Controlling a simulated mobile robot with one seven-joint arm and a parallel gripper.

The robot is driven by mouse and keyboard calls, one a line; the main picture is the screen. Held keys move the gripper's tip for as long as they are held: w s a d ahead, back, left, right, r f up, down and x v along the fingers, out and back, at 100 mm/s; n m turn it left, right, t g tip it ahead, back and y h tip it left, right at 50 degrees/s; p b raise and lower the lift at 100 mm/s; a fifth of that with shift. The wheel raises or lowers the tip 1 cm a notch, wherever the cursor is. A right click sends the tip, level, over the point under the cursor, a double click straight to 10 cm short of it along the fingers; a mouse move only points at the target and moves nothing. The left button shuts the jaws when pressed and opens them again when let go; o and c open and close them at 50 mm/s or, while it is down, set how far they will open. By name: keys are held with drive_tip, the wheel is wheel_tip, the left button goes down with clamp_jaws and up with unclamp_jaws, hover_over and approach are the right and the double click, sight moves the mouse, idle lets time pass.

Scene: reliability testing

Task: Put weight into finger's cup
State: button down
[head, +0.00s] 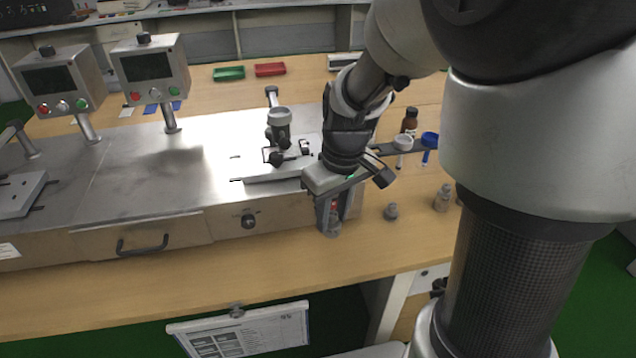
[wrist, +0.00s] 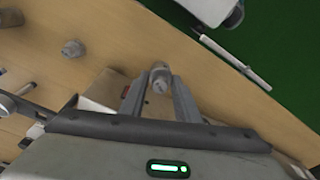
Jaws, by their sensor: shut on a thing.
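My gripper (head: 331,229) points down just in front of the metal test machine, above the front part of the wooden table. It is shut on a small grey metal weight (head: 334,231). In the wrist view the weight (wrist: 160,77) sits between the two fingertips. A grey cup-like cylinder (head: 279,117) stands upright on a finger-like fixture on the machine's top plate, behind and left of my gripper. The inside of this cup cannot be made out.
A loose grey weight (head: 391,212) and a larger one (head: 442,198) stand on the table to the right. The machine's drawer front (head: 160,240) borders a clear front strip.

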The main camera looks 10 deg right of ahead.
sight(332, 233)
drive_tip(key=shift+f+b, duration=1.95)
drive_tip(key=shift+f, duration=0.85)
drive_tip(key=shift+s, duration=0.1)
